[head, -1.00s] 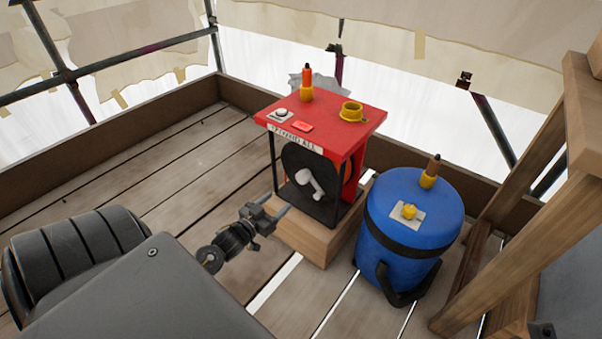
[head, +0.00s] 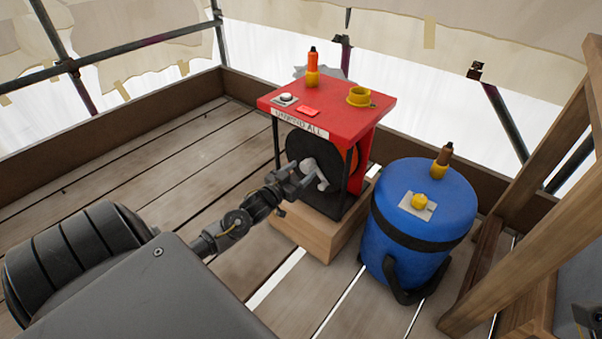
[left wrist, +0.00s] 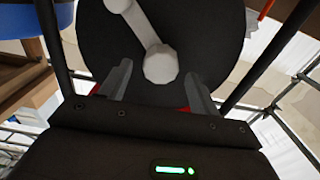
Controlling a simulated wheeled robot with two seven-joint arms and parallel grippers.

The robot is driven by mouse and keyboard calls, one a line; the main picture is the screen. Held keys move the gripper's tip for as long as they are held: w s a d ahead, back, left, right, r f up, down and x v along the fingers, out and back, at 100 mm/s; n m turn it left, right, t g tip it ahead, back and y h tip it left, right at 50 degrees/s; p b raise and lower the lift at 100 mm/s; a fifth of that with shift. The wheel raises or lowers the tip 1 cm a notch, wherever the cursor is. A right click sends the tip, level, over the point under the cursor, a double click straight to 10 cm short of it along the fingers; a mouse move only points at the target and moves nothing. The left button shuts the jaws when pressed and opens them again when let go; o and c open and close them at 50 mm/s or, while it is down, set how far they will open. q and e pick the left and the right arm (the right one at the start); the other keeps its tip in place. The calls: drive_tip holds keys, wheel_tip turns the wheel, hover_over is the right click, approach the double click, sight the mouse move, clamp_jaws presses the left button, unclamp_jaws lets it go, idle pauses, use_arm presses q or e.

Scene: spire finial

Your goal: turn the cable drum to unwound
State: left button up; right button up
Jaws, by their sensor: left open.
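The cable drum (head: 305,145) is a black disc in a red-topped frame (head: 335,112) on a wooden block, with a label reading "UNWIND ALL" on the front edge. A pale grey crank (head: 318,180) is on its face; in the left wrist view the crank (left wrist: 145,30) runs from a round hub knob (left wrist: 161,63) up to another knob at the upper left. My left gripper (head: 302,176) is in front of the crank, jaws apart. In the left wrist view its fingers (left wrist: 158,82) stand either side of and below the hub knob; contact is not clear. My right gripper is not seen.
On the red top are an orange bottle (head: 312,70), a yellow ring cup (head: 359,97) and a white button (head: 286,98). A blue barrel (head: 420,215) stands close on the right. Wooden framing (head: 540,200) is at far right. The plank floor (head: 180,160) at left is clear.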

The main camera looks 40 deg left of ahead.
use_arm(q)
drive_tip(key=shift+w, duration=0.6)
clamp_jaws()
drive_tip(key=shift+a, duration=0.15)
